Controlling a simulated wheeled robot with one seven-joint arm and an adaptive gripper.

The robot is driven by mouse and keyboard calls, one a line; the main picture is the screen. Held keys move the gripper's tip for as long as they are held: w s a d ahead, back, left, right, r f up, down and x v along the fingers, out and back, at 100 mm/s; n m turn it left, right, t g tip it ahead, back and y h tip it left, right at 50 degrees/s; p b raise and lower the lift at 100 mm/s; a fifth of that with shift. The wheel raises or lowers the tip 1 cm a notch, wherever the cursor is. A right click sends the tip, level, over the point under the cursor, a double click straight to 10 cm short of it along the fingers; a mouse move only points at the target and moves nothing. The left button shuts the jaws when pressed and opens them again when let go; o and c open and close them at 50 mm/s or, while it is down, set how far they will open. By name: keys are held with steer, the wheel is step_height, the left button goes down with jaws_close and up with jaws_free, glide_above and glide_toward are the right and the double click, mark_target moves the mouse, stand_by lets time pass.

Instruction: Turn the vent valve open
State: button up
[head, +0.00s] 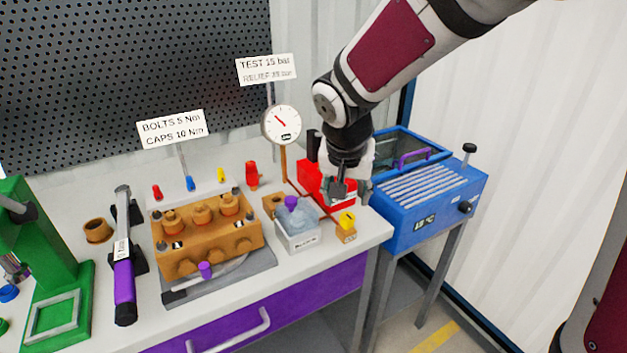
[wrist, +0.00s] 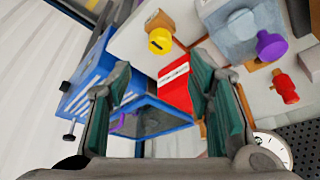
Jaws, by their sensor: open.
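A yellow knob (head: 347,219) sits on a small brass block (head: 346,236) at the front right of the bench. It looks like the vent valve, though no label on it can be read. In the wrist view the yellow knob (wrist: 160,40) shows a dark slot, above and between my fingers. My gripper (head: 345,187) is open and empty, pointing down behind the knob and in front of the red box (head: 312,178). In the wrist view my gripper (wrist: 160,78) has its fingers wide apart, with the red box (wrist: 174,90) seen between them, touching nothing that I can see.
A pressure gauge (head: 281,124) on a post rises behind. A brown pump block (head: 208,243) fills mid-bench. A blue cooler (head: 430,205) stands to the right, beyond the bench edge.

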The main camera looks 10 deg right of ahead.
mark_target(347, 215)
steer(key=b+x, duration=0.1)
steer(key=x, duration=0.9)
steer(key=shift+b, duration=0.3)
jaws_close()
